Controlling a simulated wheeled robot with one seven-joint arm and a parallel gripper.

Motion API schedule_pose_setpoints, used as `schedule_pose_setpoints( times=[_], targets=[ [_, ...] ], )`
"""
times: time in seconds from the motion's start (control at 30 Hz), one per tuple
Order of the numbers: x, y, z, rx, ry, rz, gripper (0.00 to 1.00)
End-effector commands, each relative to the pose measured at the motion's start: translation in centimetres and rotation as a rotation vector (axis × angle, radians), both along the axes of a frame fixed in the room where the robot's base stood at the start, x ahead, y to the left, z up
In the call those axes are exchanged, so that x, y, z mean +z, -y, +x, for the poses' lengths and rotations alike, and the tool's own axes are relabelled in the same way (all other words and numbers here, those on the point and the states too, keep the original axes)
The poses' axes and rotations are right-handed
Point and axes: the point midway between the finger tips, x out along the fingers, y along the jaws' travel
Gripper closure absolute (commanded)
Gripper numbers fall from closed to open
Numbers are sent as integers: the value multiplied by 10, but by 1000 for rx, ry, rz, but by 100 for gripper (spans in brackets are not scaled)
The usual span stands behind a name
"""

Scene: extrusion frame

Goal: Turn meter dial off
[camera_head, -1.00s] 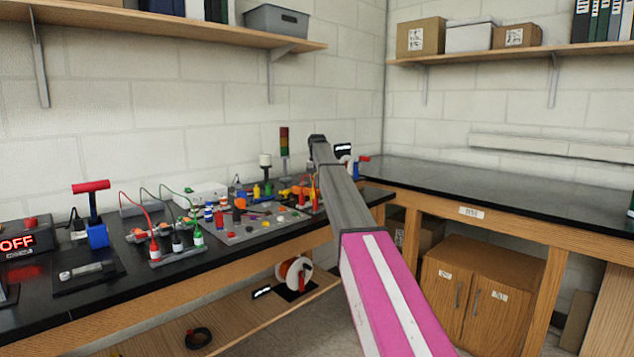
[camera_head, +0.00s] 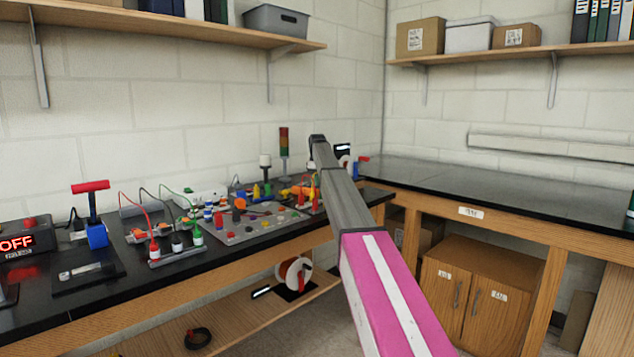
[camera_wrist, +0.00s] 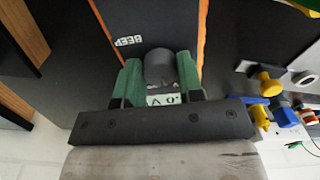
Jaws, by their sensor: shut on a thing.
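The meter (camera_wrist: 122,15) shows in the wrist view as a dark grey face with orange edges and the word BEEP. Its round grey dial (camera_wrist: 160,66) stands up from the face. My gripper (camera_wrist: 159,60) has green fingers, one on each side of the dial, and is shut on it. Small markings show just below the dial between the fingers. The dial's pointer direction cannot be read. In the head view my own arm covers the meter and the gripper.
Yellow and blue connectors (camera_wrist: 268,84) lie right of the meter in the wrist view. The right bench (camera_head: 480,190) is mostly clear.

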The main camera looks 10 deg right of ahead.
Motion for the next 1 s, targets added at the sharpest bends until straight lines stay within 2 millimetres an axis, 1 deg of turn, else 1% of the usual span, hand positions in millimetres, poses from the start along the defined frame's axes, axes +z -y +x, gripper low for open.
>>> schedule_pose_setpoints(
  times=[0.3,0.6,0.8,1.0],
  targets=[
    [0,0,1,301,1,1,89],
    [0,0,1,565,1,0,89],
    [0,0,2,698,1,0,89],
    [0,0,2,783,1,0,89]
  ],
)
